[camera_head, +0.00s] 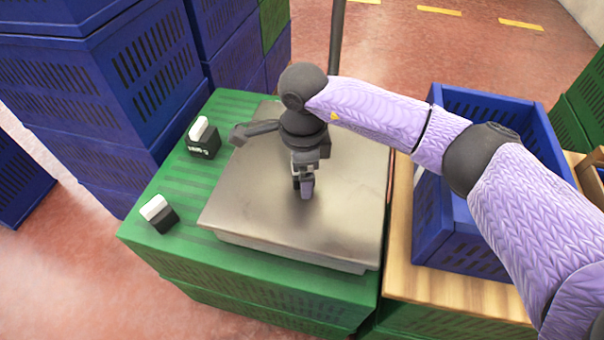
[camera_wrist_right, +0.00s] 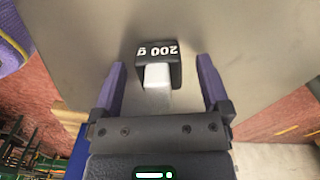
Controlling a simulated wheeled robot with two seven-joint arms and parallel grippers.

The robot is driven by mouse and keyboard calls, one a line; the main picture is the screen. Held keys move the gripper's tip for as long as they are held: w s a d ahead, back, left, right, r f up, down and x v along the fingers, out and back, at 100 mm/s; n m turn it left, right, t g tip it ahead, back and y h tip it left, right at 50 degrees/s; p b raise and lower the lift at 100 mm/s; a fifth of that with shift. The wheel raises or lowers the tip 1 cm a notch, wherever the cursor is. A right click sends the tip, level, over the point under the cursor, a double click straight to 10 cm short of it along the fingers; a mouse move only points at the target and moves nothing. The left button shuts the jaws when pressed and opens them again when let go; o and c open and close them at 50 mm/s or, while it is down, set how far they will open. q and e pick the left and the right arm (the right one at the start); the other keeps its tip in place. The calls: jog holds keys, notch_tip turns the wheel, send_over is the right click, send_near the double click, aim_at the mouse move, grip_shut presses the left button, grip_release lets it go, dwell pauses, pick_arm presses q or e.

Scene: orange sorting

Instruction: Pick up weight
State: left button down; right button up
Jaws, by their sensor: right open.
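A black weight (camera_wrist_right: 174,69) marked "200 g", with a white handle (camera_wrist_right: 157,77), is on the grey metal scale plate (camera_head: 345,215). In the head view this weight is mostly or wholly hidden by my right gripper (camera_head: 304,188), which points down over the middle of the plate. In the right wrist view my open right gripper (camera_wrist_right: 161,64) has its purple fingers on either side of the weight, with gaps on both sides. Two more black weights with white handles, one farther back (camera_head: 203,143) and one nearer (camera_head: 160,214), stand on the green crate left of the plate. My left gripper is not in view.
The plate lies on green crates (camera_head: 185,245), with a dark post (camera_head: 336,40) behind it. Blue crates (camera_head: 120,80) are stacked at the left. A blue crate (camera_head: 433,235) stands on a wooden surface (camera_head: 440,287) at the right, beneath my right arm.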

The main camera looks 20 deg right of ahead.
grip_shut()
